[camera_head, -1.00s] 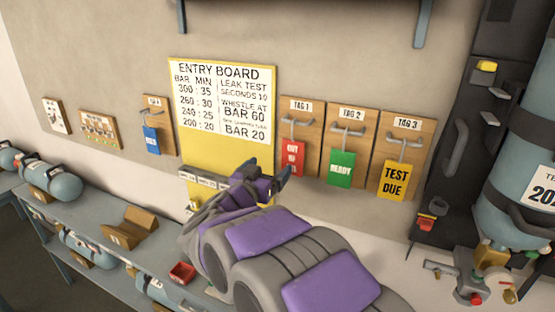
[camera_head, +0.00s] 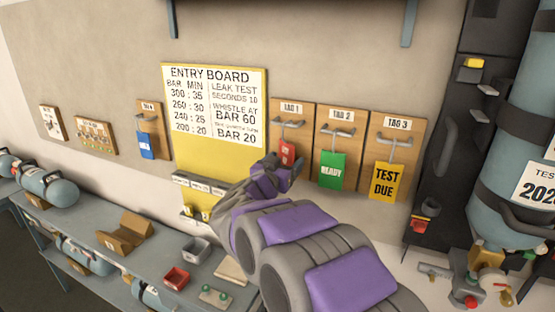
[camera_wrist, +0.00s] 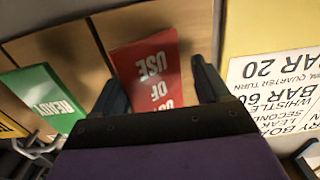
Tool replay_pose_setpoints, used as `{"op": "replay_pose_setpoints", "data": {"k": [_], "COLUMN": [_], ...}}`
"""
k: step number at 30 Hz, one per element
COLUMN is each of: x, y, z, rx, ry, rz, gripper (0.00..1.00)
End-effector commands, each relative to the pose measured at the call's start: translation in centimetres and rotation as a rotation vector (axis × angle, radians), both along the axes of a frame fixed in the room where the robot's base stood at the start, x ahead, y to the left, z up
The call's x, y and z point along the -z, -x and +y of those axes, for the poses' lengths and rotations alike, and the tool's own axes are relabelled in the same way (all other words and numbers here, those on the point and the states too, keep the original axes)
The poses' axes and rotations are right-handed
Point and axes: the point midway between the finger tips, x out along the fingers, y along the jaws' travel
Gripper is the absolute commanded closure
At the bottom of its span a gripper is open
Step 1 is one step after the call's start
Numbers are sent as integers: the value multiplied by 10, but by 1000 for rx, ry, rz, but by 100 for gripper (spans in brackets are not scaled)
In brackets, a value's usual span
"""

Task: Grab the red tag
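The red tag (camera_head: 287,152) hangs from a hook on the TAG 1 wooden board (camera_head: 302,112). Its lower part is hidden behind my gripper (camera_head: 283,174) in the head view. In the wrist view the red tag (camera_wrist: 150,72) appears upside down, with "OUT OF USE" lettering partly showing. My gripper (camera_wrist: 155,75) is open, with one dark finger on each side of the tag in that picture. A gap shows between the right finger and the tag; whether the left finger touches it I cannot tell.
The green READY tag (camera_head: 332,170) and yellow TEST DUE tag (camera_head: 386,182) hang to the right. The yellow entry board (camera_head: 205,160) is close on the left. A shelf (camera_head: 150,255) with a red tray (camera_head: 175,278) is below. A large cylinder (camera_head: 510,190) stands at right.

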Motion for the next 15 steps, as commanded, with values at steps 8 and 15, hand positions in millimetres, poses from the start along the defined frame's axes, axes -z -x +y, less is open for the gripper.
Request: {"op": "replay_pose_setpoints", "data": {"k": [8,15], "x": [4,5], "y": [-1,0], "z": [21,24], "rx": [0,-1], "ry": [16,19], "rz": [0,1], "gripper": [52,75]}}
